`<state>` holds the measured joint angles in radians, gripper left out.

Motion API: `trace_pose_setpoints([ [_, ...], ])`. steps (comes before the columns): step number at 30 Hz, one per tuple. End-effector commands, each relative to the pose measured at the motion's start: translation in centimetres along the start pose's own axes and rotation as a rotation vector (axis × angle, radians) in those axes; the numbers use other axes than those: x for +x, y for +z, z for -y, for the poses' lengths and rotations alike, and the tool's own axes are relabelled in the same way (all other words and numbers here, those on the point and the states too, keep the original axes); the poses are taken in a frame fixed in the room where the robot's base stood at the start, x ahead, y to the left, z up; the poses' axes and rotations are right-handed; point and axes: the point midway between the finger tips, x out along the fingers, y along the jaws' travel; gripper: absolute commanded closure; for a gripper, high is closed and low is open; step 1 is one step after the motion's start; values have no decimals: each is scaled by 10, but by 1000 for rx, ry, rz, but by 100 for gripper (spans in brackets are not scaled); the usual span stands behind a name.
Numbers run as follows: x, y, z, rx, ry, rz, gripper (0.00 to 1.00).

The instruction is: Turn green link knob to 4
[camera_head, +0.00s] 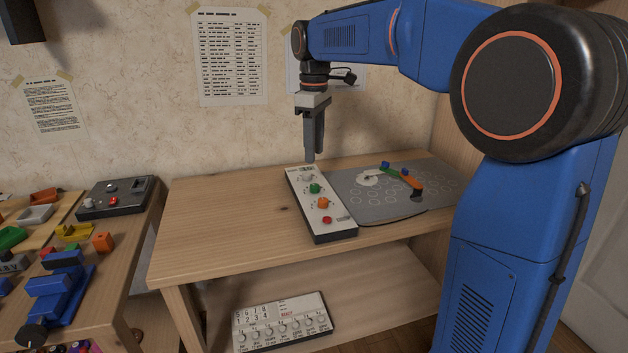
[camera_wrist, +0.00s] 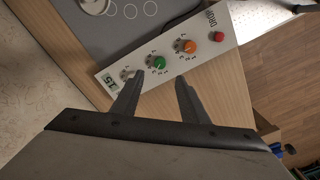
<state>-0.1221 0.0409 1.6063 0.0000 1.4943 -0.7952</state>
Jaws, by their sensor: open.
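The green link knob (camera_head: 315,188) sits on a narrow light control panel (camera_head: 331,232) on the wooden table, between a white knob (camera_head: 306,177) and an orange knob (camera_head: 323,203). In the wrist view the green knob (camera_wrist: 159,62) shows just beyond the fingertips, with small marks around it that I cannot read. My gripper (camera_head: 310,158) points down above the far end of the panel, apart from it. In the wrist view its two fingers (camera_wrist: 157,80) are spread with nothing between them.
A grey board (camera_head: 375,207) with a colored linkage (camera_head: 407,179) lies right of the panel. The table (camera_head: 225,215) is clear to the left.

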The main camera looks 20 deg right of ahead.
Motion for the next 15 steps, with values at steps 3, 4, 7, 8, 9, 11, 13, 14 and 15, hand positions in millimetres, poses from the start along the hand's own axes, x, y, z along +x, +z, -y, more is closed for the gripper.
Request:
trace_pose_setpoints([
  [3, 22, 1, 0, 0, -2, 2, 60],
  [4, 27, 1, 1, 0, -2, 2, 60],
  [7, 45, 1, 1, 0, -2, 2, 60],
  [8, 50, 0, 0, 0, -2, 2, 60],
  [9, 57, 1, 1, 0, -2, 2, 60],
  [11, 66, 1, 1, 0, -2, 2, 60],
  [13, 76, 0, 0, 0, -1, 1, 60],
  [14, 79, 0, 0, 0, -1, 1, 60],
  [15, 83, 0, 0, 0, -1, 1, 60],
])
